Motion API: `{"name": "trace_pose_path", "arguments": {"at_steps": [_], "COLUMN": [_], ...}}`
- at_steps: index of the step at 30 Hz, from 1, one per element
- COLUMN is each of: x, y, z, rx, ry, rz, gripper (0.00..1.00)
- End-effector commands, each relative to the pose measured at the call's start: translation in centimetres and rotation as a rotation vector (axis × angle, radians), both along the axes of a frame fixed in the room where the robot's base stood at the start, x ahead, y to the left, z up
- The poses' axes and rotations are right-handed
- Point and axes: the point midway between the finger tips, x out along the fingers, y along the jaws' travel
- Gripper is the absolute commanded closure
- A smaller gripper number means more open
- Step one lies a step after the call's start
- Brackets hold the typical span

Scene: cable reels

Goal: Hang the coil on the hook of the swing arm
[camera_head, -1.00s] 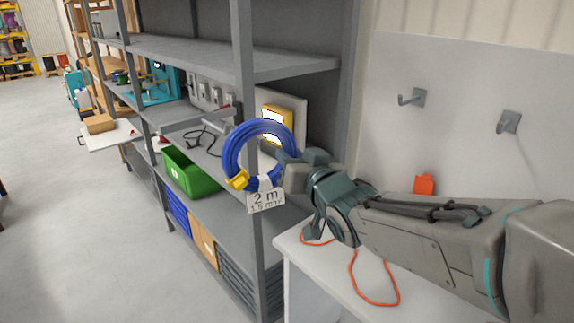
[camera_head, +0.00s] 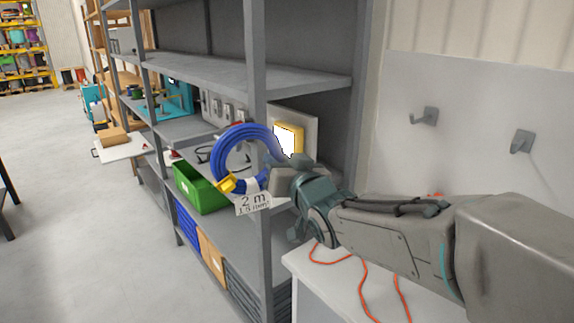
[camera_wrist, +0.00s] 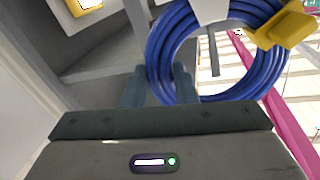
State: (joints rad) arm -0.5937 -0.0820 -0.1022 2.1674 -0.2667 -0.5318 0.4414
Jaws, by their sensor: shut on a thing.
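The coil (camera_head: 222,150) is a ring of blue cable with a yellow clip and a white tag reading "2 m". It hangs in the air in front of the shelf post in the head view. My gripper (camera_head: 277,180) is shut on the coil's right side. In the wrist view the coil (camera_wrist: 160,50) shows at the fingertips, and my gripper's two fingers (camera_wrist: 160,88) are on its near-left side. Two grey hooks are on the wall panel at the right, one hook (camera_head: 425,116) left of the other (camera_head: 521,141). I cannot make out a swing arm.
A grey metal shelf unit (camera_head: 257,75) stands close behind the coil. A green bin (camera_head: 200,190) sits on its shelf. A white table (camera_head: 335,285) with an orange cord is below my arm. The floor (camera_head: 80,230) at the left is open.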

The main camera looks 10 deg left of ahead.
Motion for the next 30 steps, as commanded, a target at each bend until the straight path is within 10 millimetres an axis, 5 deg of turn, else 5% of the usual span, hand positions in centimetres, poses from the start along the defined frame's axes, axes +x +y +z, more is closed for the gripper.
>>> {"name": "trace_pose_path", "arguments": {"at_steps": [25, 30], "x": [4.4, 4.6], "y": [5.3, 5.3], "z": [0.3, -1.5], "rx": [-0.001, 0.0], "ry": [-0.001, -0.001], "rz": [0.001, -0.001], "gripper": [1.0, 1.0]}}
